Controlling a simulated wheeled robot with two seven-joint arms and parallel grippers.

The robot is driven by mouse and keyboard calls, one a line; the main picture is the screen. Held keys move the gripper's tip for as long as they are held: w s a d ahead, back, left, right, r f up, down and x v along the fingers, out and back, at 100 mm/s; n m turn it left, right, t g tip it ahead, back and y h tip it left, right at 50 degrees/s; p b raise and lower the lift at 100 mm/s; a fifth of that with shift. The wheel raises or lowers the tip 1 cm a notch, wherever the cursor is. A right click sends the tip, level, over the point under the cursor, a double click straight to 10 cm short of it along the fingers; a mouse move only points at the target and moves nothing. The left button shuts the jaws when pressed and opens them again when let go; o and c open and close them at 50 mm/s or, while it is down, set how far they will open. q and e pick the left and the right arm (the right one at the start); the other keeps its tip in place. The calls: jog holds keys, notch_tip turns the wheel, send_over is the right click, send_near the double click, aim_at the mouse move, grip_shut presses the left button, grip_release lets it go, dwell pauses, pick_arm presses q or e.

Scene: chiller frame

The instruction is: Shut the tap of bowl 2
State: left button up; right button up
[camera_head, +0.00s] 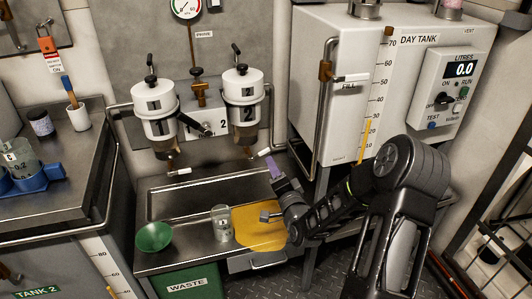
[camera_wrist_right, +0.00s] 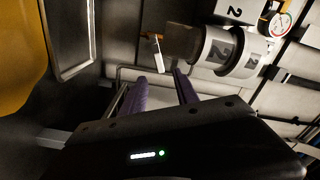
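Bowl 2 (camera_head: 243,88) is a white and glass filter bowl marked 2, mounted on the grey wall panel. Its tap (camera_head: 263,152) is under the bowl, with a white handle lying crosswise to the bowl and pointing right. In the right wrist view the tap handle (camera_wrist_right: 158,56) hangs beside bowl 2 (camera_wrist_right: 222,50), just beyond my fingertips. My right gripper (camera_head: 272,166) has purple fingers just right of and below the handle. In the right wrist view the gripper (camera_wrist_right: 160,77) is open, with an empty gap. Contact with the handle is not clear. My left gripper is out of view.
Bowl 1 (camera_head: 158,108) hangs to the left with its own white tap handle (camera_head: 180,171). The day tank (camera_head: 345,130) stands close on the right.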

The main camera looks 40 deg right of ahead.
aim_at(266, 153)
jog(key=shift+x, duration=3.9)
grip_shut()
